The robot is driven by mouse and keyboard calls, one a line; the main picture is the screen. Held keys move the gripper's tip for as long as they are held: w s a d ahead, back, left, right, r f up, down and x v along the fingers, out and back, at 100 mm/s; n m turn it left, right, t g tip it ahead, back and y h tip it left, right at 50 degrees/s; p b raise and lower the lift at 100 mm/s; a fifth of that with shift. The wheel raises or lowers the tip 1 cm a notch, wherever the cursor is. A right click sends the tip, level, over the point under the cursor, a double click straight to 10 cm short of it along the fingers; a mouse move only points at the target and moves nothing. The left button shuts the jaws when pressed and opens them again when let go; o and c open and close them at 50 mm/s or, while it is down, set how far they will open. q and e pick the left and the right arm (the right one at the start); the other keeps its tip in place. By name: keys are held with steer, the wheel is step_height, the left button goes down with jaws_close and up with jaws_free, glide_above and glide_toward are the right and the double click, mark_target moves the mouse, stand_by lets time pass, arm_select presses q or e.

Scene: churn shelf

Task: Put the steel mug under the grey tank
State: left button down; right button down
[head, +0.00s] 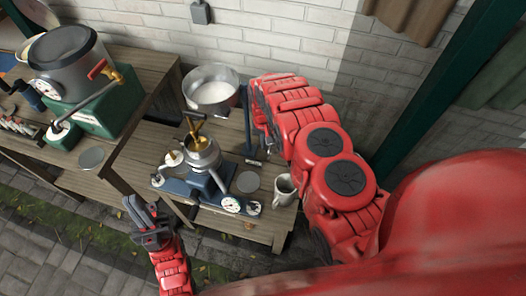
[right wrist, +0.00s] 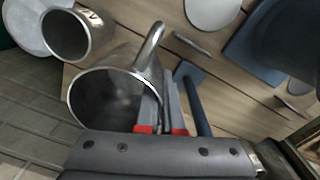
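The grey tank (head: 70,60) sits on a green base at the upper left in the head view, with a brass tap (head: 110,75) with a red handle. In the right wrist view, a steel mug (right wrist: 95,105) is large and close, its mouth towards the camera and its handle at the top. My right gripper (right wrist: 165,105) has its narrow-set fingers at this mug's wall and appears shut on it. My arm hides this gripper and mug in the head view. My left gripper (head: 148,222) is open and empty in front of the tables.
Another mug (head: 285,190) stands at the near right table corner; a marked mug (right wrist: 75,35) shows in the right wrist view. A blue-based separator (head: 205,185) and a large metal bowl (head: 210,90) occupy the right table. A round plate (head: 90,158) lies by the green base.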

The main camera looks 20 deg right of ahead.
steer(key=shift+f, duration=2.3)
step_height(320, 180, down, 3)
steer(key=b, duration=0.2)
steer(key=shift+b, duration=0.35)
steer(key=shift+r, duration=0.1)
steer(key=c, duration=1.5)
jaws_free()
steer(key=shift+f, duration=0.2)
steer(key=o, duration=0.4)
